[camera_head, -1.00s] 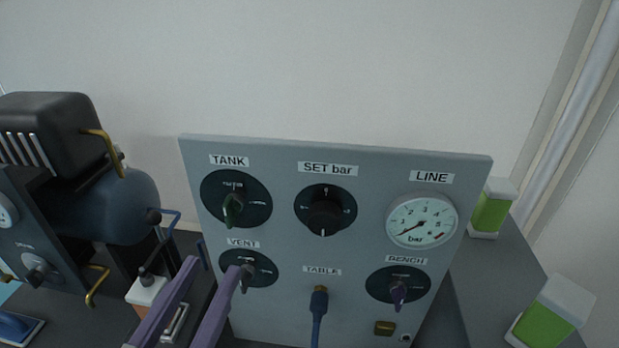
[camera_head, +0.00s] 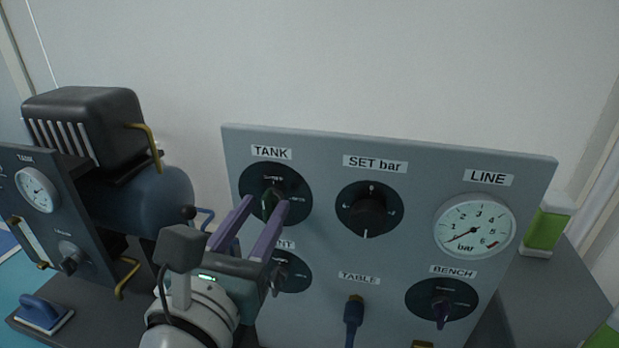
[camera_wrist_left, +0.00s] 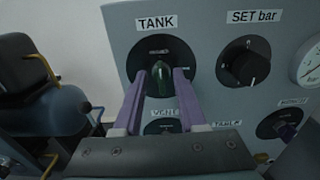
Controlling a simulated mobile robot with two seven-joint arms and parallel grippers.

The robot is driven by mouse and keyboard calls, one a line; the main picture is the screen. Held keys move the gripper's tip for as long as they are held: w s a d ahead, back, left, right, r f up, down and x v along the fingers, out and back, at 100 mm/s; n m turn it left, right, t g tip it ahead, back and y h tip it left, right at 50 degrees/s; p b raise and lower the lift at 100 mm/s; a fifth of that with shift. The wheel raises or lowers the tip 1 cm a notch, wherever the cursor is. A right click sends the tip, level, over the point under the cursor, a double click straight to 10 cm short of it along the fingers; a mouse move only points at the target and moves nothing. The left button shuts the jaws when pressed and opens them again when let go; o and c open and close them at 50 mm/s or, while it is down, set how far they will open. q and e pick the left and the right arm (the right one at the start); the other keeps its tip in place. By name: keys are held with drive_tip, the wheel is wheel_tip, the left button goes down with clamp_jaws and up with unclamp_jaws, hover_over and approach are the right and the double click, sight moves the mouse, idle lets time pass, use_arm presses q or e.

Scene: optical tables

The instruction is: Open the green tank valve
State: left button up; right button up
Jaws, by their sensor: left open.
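The green tank valve (camera_head: 268,204) is a small green lever on a round black dial under the TANK label, at the upper left of the grey panel (camera_head: 400,260). In the left wrist view the green lever (camera_wrist_left: 160,78) stands roughly upright between the fingertips. My left gripper (camera_head: 267,206) has two purple fingers, spread apart, one on each side of the lever. It also shows in the left wrist view (camera_wrist_left: 162,76). I cannot tell whether the fingers touch the lever. My right gripper does not show.
The SET bar knob (camera_head: 367,212), LINE gauge (camera_head: 474,228) and purple BENCH valve (camera_head: 441,312) lie right on the panel. The VENT valve (camera_head: 281,275) is just below, partly behind my gripper. A blue compressor tank (camera_head: 165,200) stands left. A green-and-white block (camera_head: 545,228) stands right.

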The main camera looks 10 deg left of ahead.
use_arm(q)
drive_tip(key=shift+c, duration=0.2)
drive_tip(key=shift+d, duration=0.1)
drive_tip(key=shift+c, duration=0.7)
clamp_jaws()
